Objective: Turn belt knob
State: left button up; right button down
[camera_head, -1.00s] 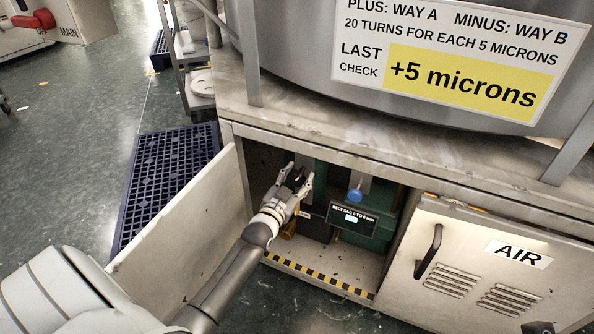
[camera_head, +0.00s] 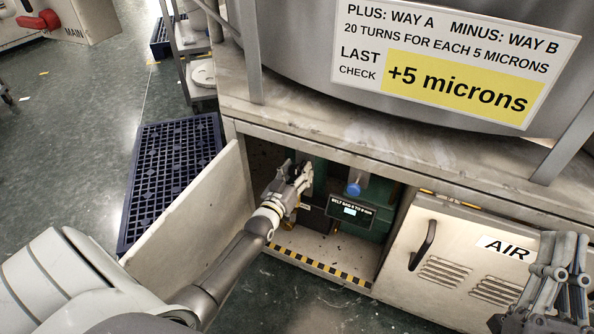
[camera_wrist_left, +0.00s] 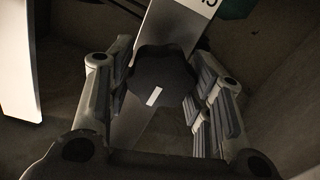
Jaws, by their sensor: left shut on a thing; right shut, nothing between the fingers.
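The belt knob (camera_wrist_left: 160,78) is dark and lobed, with a short white mark on its face. It shows in the left wrist view, between the fingers of my left gripper (camera_wrist_left: 158,95). In the head view my left gripper (camera_head: 292,178) reaches into the open cabinet and is shut on the knob, which its fingers mostly hide there. My right gripper (camera_head: 560,262) is shut and empty at the right edge, in front of the AIR door. A small display labelled for belt sag (camera_head: 350,211) sits right of my left gripper; its reading is too small to read.
A blue knob (camera_head: 354,189) is just right of my left gripper. The open cabinet door (camera_head: 190,225) stands left of my left arm. The closed AIR door (camera_head: 455,262) is at right. A sign (camera_head: 455,65) above reads "+5 microns". A striped sill (camera_head: 320,268) edges the cabinet floor.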

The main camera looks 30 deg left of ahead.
dwell(0.4)
pick_arm(q)
jog(key=o, duration=1)
jog(key=shift+s, duration=0.1)
jog(key=s, duration=0.4)
jog(key=s+d, duration=0.1)
jog(key=s, duration=0.2)
jog(key=s+d, duration=0.1)
jog(key=s, duration=0.3)
jog(key=shift+s, duration=0.35)
